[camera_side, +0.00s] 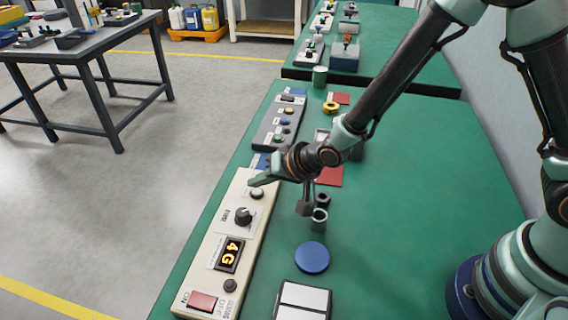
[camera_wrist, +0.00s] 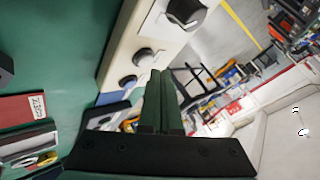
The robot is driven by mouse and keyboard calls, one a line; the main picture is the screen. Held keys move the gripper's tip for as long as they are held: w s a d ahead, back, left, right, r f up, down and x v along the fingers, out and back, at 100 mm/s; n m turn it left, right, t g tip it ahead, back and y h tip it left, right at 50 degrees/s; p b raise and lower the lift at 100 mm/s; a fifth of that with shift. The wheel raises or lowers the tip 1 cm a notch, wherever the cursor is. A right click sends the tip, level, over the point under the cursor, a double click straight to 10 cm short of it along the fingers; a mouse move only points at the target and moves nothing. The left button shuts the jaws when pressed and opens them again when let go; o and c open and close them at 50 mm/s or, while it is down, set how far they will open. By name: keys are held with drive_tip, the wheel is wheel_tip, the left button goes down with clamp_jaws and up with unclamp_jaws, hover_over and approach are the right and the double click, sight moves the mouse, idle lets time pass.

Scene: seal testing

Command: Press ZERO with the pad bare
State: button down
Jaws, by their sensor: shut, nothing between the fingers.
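A cream control panel (camera_side: 258,218) lies along the left edge of the green bench. Its far end carries a round pale button (camera_side: 257,193); I cannot read a ZERO label on it. My gripper (camera_side: 257,181) is shut and empty, its tips just above or beside that button; contact is unclear. In the wrist view the shut fingers (camera_wrist: 158,80) point toward a similar round button (camera_wrist: 146,57). A blue disc (camera_side: 312,257) lies bare on the bench, and a white plate (camera_side: 303,298) in front is bare too. I cannot tell which is the pad.
The panel also has a dark knob (camera_side: 243,216), an amber display (camera_side: 229,254) with characters like 4G, a dark button (camera_side: 230,285) and a red switch (camera_side: 202,301). Small metal weights (camera_side: 319,218) stand right of the panel. A grey panel (camera_side: 279,122) lies beyond. The bench right of the disc is clear.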

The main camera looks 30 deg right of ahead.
drive_tip(key=shift+f, duration=0.1)
drive_tip(key=shift+d+f, duration=0.1)
drive_tip(key=shift+f, duration=0.2)
drive_tip(key=shift+f, duration=0.35)
idle(0.8)
drive_tip(key=shift+r, duration=0.8)
drive_tip(key=shift+r, duration=2.5)
